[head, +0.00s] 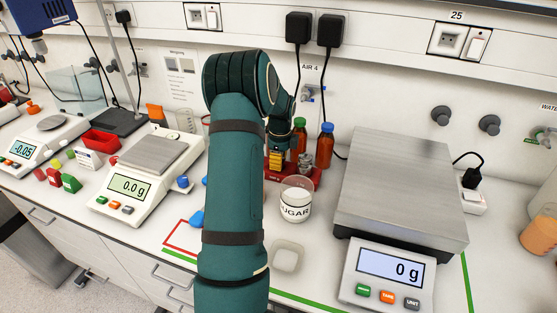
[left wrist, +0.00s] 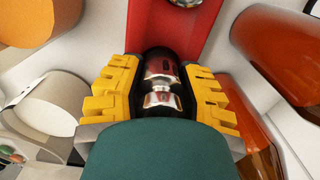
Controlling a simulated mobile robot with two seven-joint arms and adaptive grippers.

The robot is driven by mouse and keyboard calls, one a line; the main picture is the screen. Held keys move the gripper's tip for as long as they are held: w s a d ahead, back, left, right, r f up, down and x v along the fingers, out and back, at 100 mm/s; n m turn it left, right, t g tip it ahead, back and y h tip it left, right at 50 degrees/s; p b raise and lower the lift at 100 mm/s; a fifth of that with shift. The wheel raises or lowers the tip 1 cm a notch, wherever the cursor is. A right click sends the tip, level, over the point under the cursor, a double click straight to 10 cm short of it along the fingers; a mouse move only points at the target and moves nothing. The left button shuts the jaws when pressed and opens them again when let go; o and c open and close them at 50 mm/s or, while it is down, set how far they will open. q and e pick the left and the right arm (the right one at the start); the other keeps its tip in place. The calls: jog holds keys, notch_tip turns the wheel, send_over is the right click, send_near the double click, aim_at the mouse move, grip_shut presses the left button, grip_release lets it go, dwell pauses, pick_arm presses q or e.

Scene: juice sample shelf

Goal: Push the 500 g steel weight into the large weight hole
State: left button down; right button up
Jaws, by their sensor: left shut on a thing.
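My left gripper (head: 276,160) is at the red weight block (head: 312,177), behind the sugar beaker. In the left wrist view, its yellow fingers (left wrist: 160,92) are shut on a shiny steel weight (left wrist: 160,72) with a narrow neck and knob, which I take to be the 500 g weight. The weight is over or in the red block (left wrist: 208,25); I cannot tell how deep it sits, and the hole is hidden. Another steel piece (left wrist: 186,2) shows farther along the block. In the head view the held weight is hidden by my gripper. My right gripper is not in view.
Brown bottles (head: 325,146) stand close behind the block. The sugar beaker (head: 296,200) stands in front, with a white weighing dish (head: 287,256) nearer. A large scale (head: 395,190) is at right; a smaller balance (head: 152,158) is at left.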

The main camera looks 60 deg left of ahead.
pick_arm(q)
jog(key=shift+d+f+b, duration=0.1)
jog(key=shift+f+b, duration=0.2)
jog(key=shift+f, duration=0.4)
dwell(0.8)
jog(key=c, duration=0.6)
grip_release()
notch_tip(320, 180, up, 12)
jog(key=shift+w+d+r, duration=0.1)
